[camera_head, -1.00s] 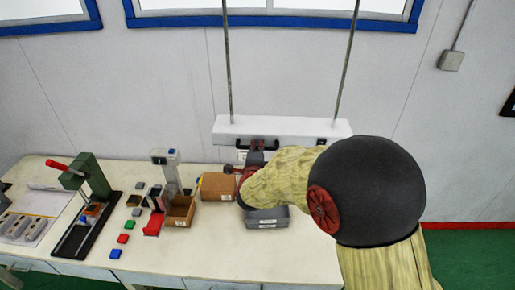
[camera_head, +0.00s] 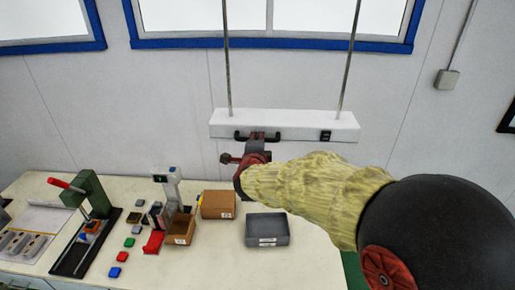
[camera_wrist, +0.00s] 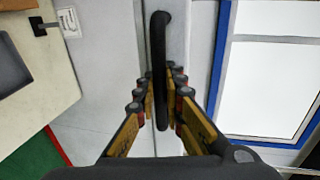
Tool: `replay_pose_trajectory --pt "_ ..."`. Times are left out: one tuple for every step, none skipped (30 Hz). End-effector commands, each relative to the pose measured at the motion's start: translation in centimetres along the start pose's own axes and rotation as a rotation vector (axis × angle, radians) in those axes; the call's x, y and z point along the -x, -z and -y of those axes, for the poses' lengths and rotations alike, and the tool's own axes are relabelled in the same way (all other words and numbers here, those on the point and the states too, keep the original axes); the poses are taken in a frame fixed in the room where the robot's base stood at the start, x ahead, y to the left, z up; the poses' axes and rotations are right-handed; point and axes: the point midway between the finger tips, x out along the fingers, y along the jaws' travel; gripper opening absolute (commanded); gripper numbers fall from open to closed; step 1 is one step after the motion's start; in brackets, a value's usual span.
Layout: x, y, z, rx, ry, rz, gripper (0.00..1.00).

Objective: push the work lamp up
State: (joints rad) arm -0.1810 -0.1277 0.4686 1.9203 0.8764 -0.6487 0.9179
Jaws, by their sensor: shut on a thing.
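The work lamp (camera_head: 295,120) is a long white housing hanging level on two thin rods in front of the wall, above the table. A black handle (camera_head: 242,137) is on its front, left of the middle, and a small dark switch (camera_head: 325,135) is at the right. My gripper (camera_head: 257,139) reaches up to the handle from the front. In the wrist view, the handle (camera_wrist: 160,60) passes between the two fingers of my gripper (camera_wrist: 161,92), which is shut on it. My wrist and fingers hide part of the handle in the head view.
Below is a white table (camera_head: 215,265) with a grey bin (camera_head: 267,230), cardboard boxes (camera_head: 217,204), a green press with a red lever (camera_head: 95,195) and several coloured blocks. Blue-framed windows (camera_head: 270,44) are behind and above the lamp. The wall between lamp and windows is clear.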

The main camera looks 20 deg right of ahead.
Motion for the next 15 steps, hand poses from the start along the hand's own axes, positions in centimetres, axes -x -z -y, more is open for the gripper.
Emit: replay_pose_trajectory --pt "0.06 -0.03 0.81 -0.002 0.011 0.000 0.00" --pt "0.06 -0.03 0.83 -0.002 0.012 0.000 0.00" --pt "0.06 -0.03 0.84 -0.002 0.012 0.000 0.00" --pt "0.05 -0.03 0.86 -0.002 0.013 0.000 0.00" --pt "0.05 -0.03 0.88 -0.002 0.013 0.000 0.00" --pt "0.06 -0.04 0.92 -0.002 0.014 0.000 0.00" --pt "0.06 -0.04 0.94 -0.002 0.015 0.000 0.00" --pt "0.06 -0.04 0.97 -0.002 0.015 0.000 0.00" --pt "0.06 -0.04 1.00 -0.002 0.016 0.000 0.11" --pt "0.06 -0.04 1.02 -0.003 0.016 0.000 0.13" --pt "0.06 -0.04 1.03 -0.003 0.016 0.000 0.15" --pt "0.06 -0.04 1.01 -0.003 0.016 0.000 0.17" --pt "0.06 -0.03 0.98 -0.003 0.015 0.000 0.18" --pt "0.06 -0.03 0.95 -0.003 0.015 0.000 0.20" --pt "0.05 -0.03 0.90 -0.002 0.014 0.000 0.23"
